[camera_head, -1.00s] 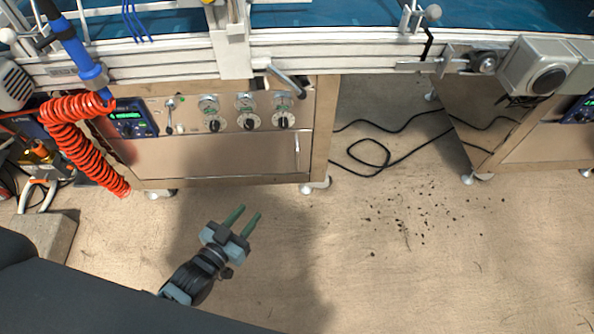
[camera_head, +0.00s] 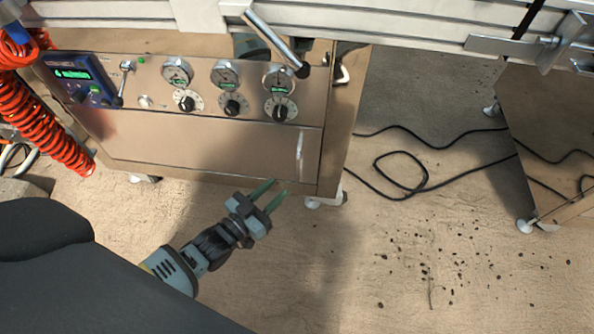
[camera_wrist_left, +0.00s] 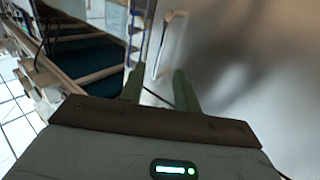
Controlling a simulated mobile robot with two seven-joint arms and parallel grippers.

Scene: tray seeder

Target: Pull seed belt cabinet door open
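The seed belt cabinet door (camera_head: 200,143) is a brushed metal panel below the row of gauges and knobs, and it looks closed. Its vertical handle (camera_head: 300,152) is near the door's right edge; in the left wrist view the handle (camera_wrist_left: 168,45) shows ahead, above the fingers. My left gripper (camera_head: 276,194) is open and empty, with two green fingers pointing up and right. It is just below the door's lower right corner in the head view, apart from the handle. The left gripper (camera_wrist_left: 158,88) also shows in the left wrist view. My right gripper is not in view.
A control panel (camera_head: 85,80) and several gauges sit above the door. A coiled red hose (camera_head: 40,120) hangs at the left. A black cable (camera_head: 400,185) lies on the floor to the right, near scattered dark bits. A lever (camera_head: 275,40) juts from the conveyor rail.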

